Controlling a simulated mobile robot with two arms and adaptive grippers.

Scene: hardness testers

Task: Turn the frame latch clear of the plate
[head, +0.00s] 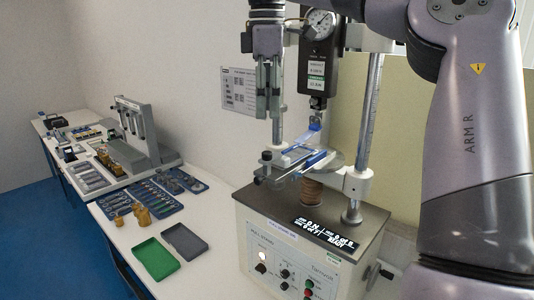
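The hardness tester (300,240) stands on the bench with a dial gauge (319,23) on its upright head. On its stage sits a small frame with a plate (297,154) and blue parts, below the tester's spindle. A dark knob (266,156) stands at the frame's left end; I cannot tell surely which part is the latch. My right gripper (268,116) points down, above and left of the frame and apart from it. Its fingers are close together and hold nothing visible. My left gripper is out of view.
Two metal columns (371,110) flank the tester's head. Green (154,258) and grey (184,241) trays lie left of the tester. Brass weights (142,215), a blue tool tray (178,180) and a grey rack (140,130) stand farther back. My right arm fills the right side.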

